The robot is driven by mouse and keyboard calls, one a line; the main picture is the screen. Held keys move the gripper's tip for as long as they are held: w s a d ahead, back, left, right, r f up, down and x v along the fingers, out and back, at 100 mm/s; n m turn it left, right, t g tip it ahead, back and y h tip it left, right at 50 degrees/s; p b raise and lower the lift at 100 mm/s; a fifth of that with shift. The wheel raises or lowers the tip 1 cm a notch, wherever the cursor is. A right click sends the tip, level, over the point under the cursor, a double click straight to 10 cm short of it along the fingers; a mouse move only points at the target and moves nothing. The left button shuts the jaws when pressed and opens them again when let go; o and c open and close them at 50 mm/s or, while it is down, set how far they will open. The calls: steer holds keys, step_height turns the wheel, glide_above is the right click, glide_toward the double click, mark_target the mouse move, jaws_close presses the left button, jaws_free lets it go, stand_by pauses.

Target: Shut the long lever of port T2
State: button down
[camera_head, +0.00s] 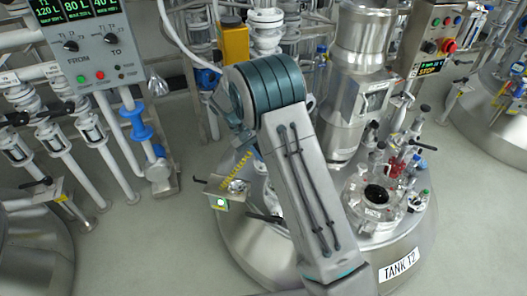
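Tank T2 is the steel vessel whose lid carries a white "TANK T2" label (399,265). On the lid's right side is a round port (377,195) with a dark opening and a clear rim. Small valves and fittings crowd behind it, with a black-handled lever (422,145) sticking out to the right. Another dark lever (264,217) shows at the left of the lid, partly covered by my arm. I cannot tell which lever is the long one of port T2. My gripper is not in view. My arm crosses the middle of the lid and hides part of it.
A steel column (355,80) rises behind the port. A control panel (82,40) with green displays stands at the upper left, and a box with a red button (448,46) at the upper right. Other tanks stand at both sides. Grey floor (130,235) is open at left.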

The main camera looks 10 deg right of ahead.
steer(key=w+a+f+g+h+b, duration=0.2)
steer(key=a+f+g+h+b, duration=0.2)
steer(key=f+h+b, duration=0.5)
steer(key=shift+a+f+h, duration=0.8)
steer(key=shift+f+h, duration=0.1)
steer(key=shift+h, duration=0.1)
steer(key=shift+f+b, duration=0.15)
steer(key=shift+b, duration=0.2)
stand_by(0.6)
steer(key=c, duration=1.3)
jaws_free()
